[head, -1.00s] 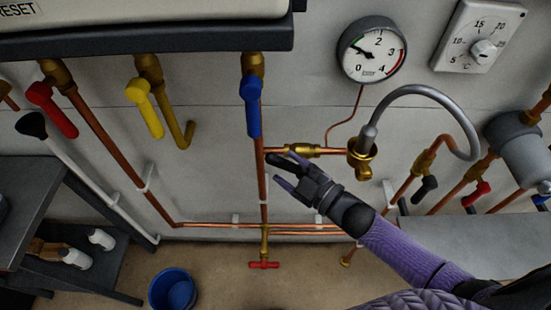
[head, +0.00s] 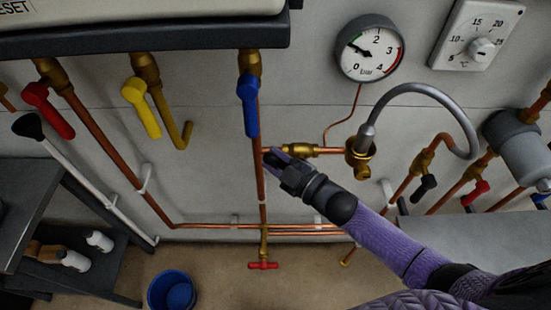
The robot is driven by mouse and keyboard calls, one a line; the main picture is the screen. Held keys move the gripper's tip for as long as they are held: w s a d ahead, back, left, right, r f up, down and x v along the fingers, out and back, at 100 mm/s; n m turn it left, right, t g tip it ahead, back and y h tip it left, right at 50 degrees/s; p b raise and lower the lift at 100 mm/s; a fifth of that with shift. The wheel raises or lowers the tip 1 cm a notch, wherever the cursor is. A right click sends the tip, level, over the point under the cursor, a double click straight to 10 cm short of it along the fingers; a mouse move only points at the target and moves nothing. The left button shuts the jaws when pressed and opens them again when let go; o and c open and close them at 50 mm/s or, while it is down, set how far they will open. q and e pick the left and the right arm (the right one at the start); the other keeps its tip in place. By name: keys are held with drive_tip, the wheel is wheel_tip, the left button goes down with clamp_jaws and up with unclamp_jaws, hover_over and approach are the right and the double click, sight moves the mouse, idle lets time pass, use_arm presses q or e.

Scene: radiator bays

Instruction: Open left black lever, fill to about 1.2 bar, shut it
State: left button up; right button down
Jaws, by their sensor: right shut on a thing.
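The left black lever (head: 267,155) is on the brass valve (head: 300,150) to the right of the blue lever. Only a small dark part of it shows; my fingers hide the rest, so its angle is unclear. My right gripper (head: 279,162) comes in from the lower right and is shut on this lever. The round pressure gauge (head: 370,48) hangs above right. Its needle points to the upper left, near the green mark, around 1 bar; the exact reading is too small to tell. My left gripper is not in view.
A grey flexible hose (head: 435,92) arches right of the valve. Another black lever (head: 425,187) and a red lever (head: 475,192) sit further right. A blue lever (head: 249,105) hangs just left. A blue bucket (head: 173,290) stands on the floor.

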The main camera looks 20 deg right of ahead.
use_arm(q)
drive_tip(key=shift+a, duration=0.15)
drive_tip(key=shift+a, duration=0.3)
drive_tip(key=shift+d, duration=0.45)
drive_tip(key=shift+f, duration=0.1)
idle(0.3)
